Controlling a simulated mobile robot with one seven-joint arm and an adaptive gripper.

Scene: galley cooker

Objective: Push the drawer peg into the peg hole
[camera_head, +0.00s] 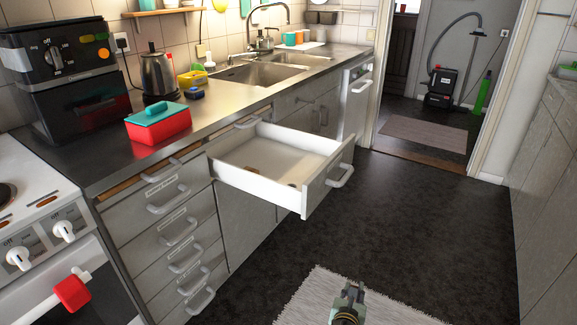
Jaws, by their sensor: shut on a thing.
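A white drawer (318,196) is pulled far out from under the counter, left of the middle of the picture. Its inside is mostly bare, with small brownish spots on its floor that I cannot make out. My gripper (351,288) is low at the bottom edge, over the pale rug and apart from the drawer. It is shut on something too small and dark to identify. I cannot make out the drawer peg or the peg hole for certain.
A counter (232,91) carries a red box with a teal lid (158,123), a kettle (158,76) and a black appliance (62,85). A white cooker (40,220) stands at left. Dark floor (420,220) is clear right of the drawer; cabinets (552,190) line the right.

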